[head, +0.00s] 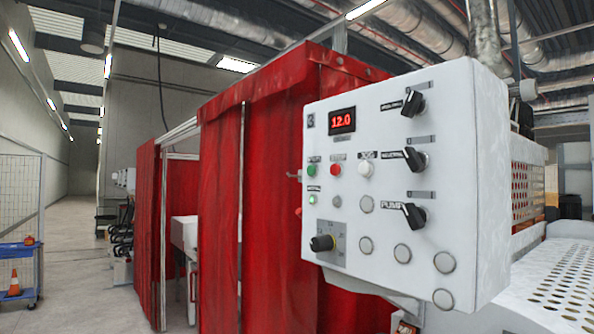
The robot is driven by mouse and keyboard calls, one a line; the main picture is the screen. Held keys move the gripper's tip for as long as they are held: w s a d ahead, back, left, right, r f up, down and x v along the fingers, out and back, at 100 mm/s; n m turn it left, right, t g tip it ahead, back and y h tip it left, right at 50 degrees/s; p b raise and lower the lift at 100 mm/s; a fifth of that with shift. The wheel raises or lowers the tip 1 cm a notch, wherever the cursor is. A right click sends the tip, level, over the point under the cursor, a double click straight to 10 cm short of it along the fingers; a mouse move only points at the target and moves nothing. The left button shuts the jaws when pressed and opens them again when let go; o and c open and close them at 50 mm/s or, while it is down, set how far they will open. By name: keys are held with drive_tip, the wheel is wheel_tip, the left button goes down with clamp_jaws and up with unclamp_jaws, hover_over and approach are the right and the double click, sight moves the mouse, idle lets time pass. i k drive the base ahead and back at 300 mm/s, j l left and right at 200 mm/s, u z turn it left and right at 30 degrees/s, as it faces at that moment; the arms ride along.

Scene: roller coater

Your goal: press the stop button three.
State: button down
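A white control box (462,150) fills the right middle of the view, its front face turned slightly left. A red button (336,169) sits on it between a green button (312,170) and a white button (365,170). The small labels above them are too blurred to read, and I cannot tell which is stop button three. A small red part (298,212) sticks out at the box's left edge. My gripper is not in view, and nothing touches the panel.
The panel also has a red display (342,120) reading 12.0, black rotary switches (415,160) and a black knob (321,243). Red curtains (262,200) hang behind it. A perforated white surface (548,290) lies lower right. A blue cart (20,270) stands far left, with open floor beside it.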

sight(335, 170)
drive_tip(key=i+j+z, duration=0.15)
drive_tip(key=i+j, duration=1.05)
